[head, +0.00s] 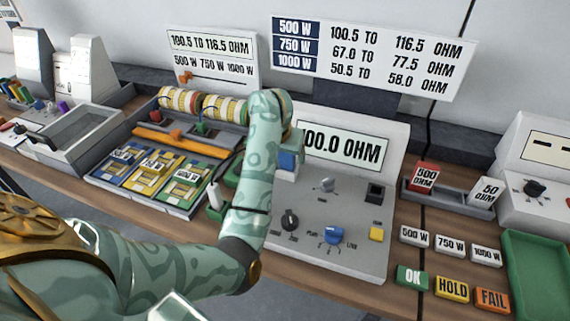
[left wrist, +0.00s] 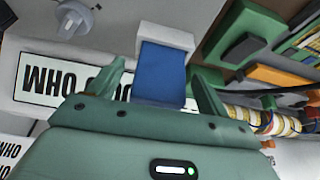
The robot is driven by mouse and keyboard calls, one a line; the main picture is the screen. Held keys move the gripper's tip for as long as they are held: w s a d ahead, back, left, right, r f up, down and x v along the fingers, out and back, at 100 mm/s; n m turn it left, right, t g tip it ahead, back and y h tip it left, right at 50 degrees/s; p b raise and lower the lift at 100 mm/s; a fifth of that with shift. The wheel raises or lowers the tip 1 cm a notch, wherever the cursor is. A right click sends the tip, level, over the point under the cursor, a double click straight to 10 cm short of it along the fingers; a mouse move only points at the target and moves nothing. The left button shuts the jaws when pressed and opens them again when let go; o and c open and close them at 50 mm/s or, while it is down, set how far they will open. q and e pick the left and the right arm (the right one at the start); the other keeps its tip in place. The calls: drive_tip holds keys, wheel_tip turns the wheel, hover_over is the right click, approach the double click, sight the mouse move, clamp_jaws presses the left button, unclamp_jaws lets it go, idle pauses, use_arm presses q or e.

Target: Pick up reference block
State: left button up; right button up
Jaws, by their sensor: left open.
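A block with a blue body and a white end (head: 287,160) sits at the upper left of the grey meter, below its 100.0 OHM display. In the left wrist view the blue block (left wrist: 162,75) lies between the two green fingers of my left gripper (left wrist: 160,88). The fingers are apart, with a gap visible on either side of the block. In the head view my left gripper (head: 293,142) is over the block and partly hidden by my forearm. A red 500 block (head: 424,178) and a white 50 block (head: 484,192) stand in a grey holder at the right.
The grey meter (head: 350,265) has knobs and a yellow button. Blue, yellow and green boards (head: 157,172) lie in a tray at left, below striped rolls (head: 215,107). Labelled tiles (head: 450,245) and a green tray (head: 535,270) are at right.

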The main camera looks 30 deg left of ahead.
use_arm(q)
drive_tip(key=x, duration=0.2)
drive_tip(key=shift+w+f, duration=0.15)
drive_tip(key=shift+f, duration=0.1)
drive_tip(key=shift+r, duration=0.1)
drive_tip(key=c, duration=1.3)
